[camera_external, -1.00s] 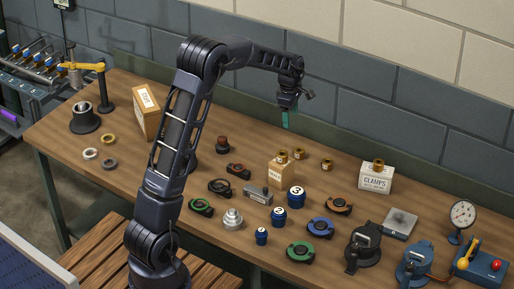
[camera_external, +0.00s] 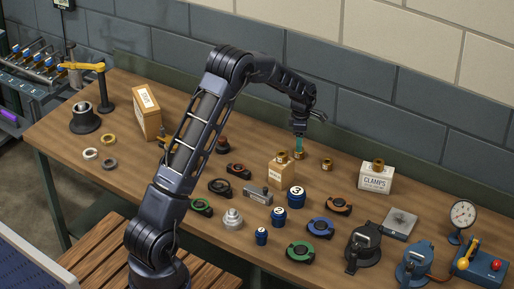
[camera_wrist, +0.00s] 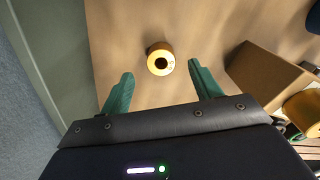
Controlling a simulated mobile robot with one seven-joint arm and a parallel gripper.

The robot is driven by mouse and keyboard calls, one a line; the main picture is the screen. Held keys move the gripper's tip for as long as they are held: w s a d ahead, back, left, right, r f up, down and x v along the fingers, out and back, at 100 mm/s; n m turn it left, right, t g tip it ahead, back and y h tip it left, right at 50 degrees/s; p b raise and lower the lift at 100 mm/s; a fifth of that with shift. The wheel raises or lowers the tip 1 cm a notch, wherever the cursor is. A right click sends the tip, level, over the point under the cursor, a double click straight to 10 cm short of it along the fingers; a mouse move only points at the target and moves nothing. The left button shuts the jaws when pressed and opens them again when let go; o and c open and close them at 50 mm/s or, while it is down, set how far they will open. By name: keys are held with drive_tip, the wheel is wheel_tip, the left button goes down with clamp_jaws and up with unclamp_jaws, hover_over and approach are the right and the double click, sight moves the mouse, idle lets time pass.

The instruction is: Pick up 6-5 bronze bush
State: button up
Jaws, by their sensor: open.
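Several bronze bushes are on the bench. One bush (camera_external: 299,155) stands on the wood directly below my gripper (camera_external: 299,146). My gripper is open and empty. Another bush (camera_external: 283,156) sits on a cardboard box, one (camera_external: 327,164) stands on the bench to the right, and one (camera_external: 378,163) sits on the CLAMPS box. Any size markings are too small to read, so I cannot tell which is 6-5.
The cardboard box (camera_external: 280,175) stands close by my gripper; it also shows at right in the wrist view (camera_wrist: 265,82). The white CLAMPS box (camera_external: 375,181) is further right. Numbered blue cylinders (camera_external: 296,198) and clamp-like parts stand in front. The wall runs behind the bench.

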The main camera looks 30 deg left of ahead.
drive_tip(key=shift+s+f, duration=0.1)
drive_tip(key=shift+f, duration=2.55)
drive_tip(key=shift+c, duration=0.4)
drive_tip(key=shift+r, duration=0.1)
drive_tip(key=c, duration=1.2)
